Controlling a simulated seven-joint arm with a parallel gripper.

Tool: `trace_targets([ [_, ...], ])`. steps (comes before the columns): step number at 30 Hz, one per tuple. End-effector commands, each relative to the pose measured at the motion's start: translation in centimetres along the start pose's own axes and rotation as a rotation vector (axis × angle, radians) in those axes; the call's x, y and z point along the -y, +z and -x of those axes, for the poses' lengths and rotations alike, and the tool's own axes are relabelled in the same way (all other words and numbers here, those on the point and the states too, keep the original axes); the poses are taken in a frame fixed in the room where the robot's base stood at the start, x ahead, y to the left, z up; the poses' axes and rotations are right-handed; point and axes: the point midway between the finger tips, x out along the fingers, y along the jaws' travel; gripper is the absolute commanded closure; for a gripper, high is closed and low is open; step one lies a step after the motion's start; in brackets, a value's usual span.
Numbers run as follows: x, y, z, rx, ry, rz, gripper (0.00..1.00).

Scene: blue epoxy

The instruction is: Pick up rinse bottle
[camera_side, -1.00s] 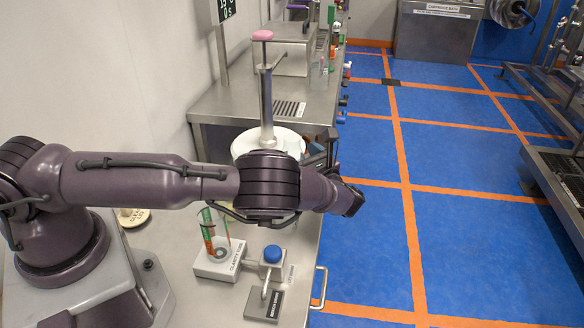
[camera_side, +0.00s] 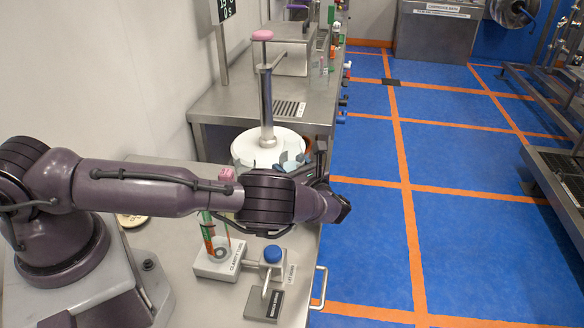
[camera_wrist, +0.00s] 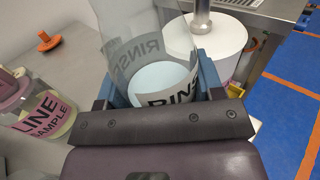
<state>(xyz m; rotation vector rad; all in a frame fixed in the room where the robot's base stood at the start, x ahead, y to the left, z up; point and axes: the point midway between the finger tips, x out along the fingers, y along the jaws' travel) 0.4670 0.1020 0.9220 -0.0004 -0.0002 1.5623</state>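The rinse bottle (camera_wrist: 150,45) is a clear, see-through bottle with a pale label reading "RINSE" and a pale blue liquid surface inside. It fills the upper middle of the wrist view. My gripper (camera_wrist: 158,85) has its blue fingers on either side of the bottle, close to its walls. I cannot tell whether both fingers press on it. In the side view my gripper (camera_side: 293,162) is beside the white round container, its blue fingers partly showing. There the bottle is not clearly visible, and my arm covers much of that spot.
A white round container (camera_side: 248,150) with a tall metal post stands behind my gripper. A pink-lidded "LINE SAMPLE" jar (camera_wrist: 45,115) is at the wrist view's left. A tube holder (camera_side: 218,262) and a blue-knobbed block (camera_side: 272,268) sit on the near bench.

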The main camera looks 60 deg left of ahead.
Motion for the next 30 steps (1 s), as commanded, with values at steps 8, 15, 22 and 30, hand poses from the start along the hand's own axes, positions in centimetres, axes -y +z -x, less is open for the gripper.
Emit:
trace_targets([
  [8,0.0,0.1,0.0,0.001,0.000,0.001,0.67],
  [15,0.0,3.2,0.1,0.000,0.002,0.003,0.67],
  [22,0.0,7.8,0.1,-0.001,0.002,0.003,0.67],
  [30,0.3,9.7,4.0,-0.002,-0.073,0.000,0.67],
])
